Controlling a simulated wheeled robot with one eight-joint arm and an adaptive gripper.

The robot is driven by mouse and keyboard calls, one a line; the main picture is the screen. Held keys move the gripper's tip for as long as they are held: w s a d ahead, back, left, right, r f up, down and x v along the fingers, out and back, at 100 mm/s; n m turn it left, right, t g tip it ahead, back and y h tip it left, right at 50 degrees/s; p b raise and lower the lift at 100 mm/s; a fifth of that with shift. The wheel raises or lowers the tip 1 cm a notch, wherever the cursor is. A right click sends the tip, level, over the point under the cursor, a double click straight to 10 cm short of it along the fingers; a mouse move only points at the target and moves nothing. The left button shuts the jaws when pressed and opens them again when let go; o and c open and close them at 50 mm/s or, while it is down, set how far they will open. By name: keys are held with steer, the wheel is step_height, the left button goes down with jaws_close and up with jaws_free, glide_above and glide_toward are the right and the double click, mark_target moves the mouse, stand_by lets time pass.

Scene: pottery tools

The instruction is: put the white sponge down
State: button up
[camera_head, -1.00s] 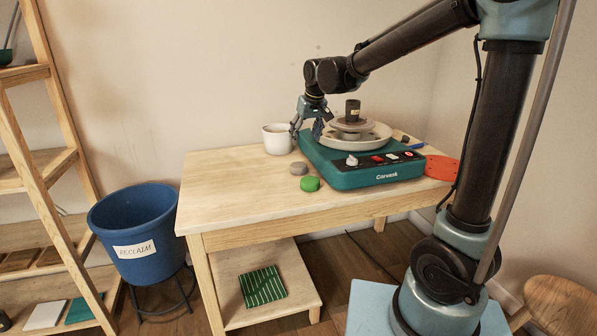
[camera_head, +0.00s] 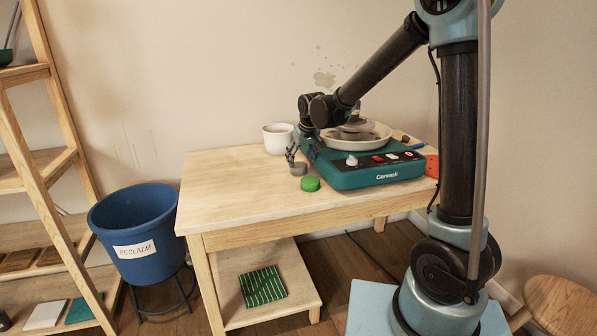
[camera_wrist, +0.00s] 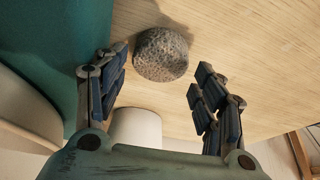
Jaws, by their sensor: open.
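My gripper (camera_head: 291,154) is open and empty, low over the table beside the wheel's left edge. In the wrist view, a round grey, porous, sponge-like piece (camera_wrist: 161,54) lies on the table just ahead of and between my spread fingers (camera_wrist: 160,95), apart from them. It also shows in the head view (camera_head: 298,169), close under the gripper. A green round piece (camera_head: 310,184) lies just in front of it. I see no clearly white sponge on the table or in my gripper.
The teal pottery wheel (camera_head: 372,172) stands close on the right. A white mug (camera_head: 277,139) is behind the gripper, and shows between the fingers in the wrist view (camera_wrist: 137,127). The table's left part (camera_head: 225,185) is clear. A blue bucket (camera_head: 135,220) stands left of the table.

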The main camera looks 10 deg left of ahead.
mark_target(299, 165)
steer(key=shift+x, duration=1.65)
steer(key=shift+s, duration=0.1)
steer(key=c, duration=0.5)
steer(key=shift+r, duration=0.15)
step_height(299, 165, up, 10)
steer(key=m+h, duration=0.1)
steer(key=m, duration=0.3)
steer(key=shift+t, duration=0.4)
steer(key=shift+f, duration=5.05)
